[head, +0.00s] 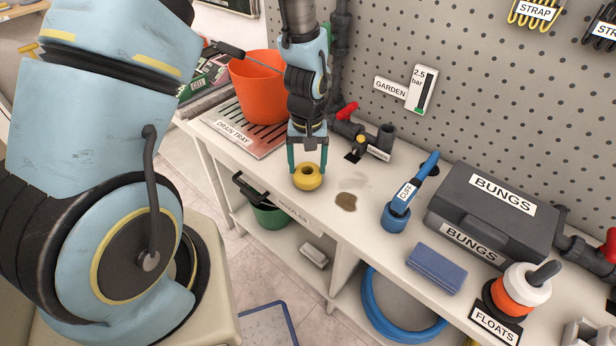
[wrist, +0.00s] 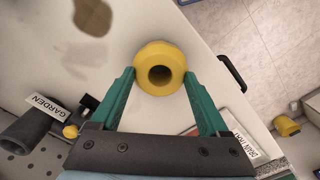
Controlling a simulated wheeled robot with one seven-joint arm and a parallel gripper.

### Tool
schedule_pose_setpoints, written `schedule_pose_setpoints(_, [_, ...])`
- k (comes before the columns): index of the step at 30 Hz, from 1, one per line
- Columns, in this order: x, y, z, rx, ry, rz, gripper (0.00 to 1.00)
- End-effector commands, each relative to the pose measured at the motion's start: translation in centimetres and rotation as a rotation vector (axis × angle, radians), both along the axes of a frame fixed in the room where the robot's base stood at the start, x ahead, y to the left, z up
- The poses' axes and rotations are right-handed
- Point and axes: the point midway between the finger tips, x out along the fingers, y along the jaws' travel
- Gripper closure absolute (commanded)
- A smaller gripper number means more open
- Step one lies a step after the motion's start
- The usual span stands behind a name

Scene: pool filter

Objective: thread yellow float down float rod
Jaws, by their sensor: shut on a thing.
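The yellow float (head: 307,183) is a short round ring with a hole through it, near the bench's front edge. My gripper (head: 307,168) is shut on it, with one green finger on each side. The wrist view shows the float (wrist: 160,52) between the fingertips, its dark hole facing the camera. Whether it touches the bench I cannot tell. The float rod (head: 545,273) is a grey, leaning rod at the lower right. A white float (head: 527,284) and an orange float (head: 512,294) are around it, above a dark base marked FLOATS (head: 495,324).
A blue cuff tool (head: 397,215), a blue block (head: 436,268) and the grey BUNGS case (head: 493,212) stand between my gripper and the rod. An orange bucket (head: 256,88) is on the drain tray behind left. A brown stain (head: 346,201) marks the bare bench.

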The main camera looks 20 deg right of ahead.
Motion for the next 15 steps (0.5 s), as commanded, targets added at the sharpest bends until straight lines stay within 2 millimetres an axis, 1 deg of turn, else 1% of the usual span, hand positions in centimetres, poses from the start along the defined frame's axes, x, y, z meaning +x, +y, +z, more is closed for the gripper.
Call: schedule_pose_setpoints(15, [0.0,0.0,1.9,0.000,0.000,0.001,0.88])
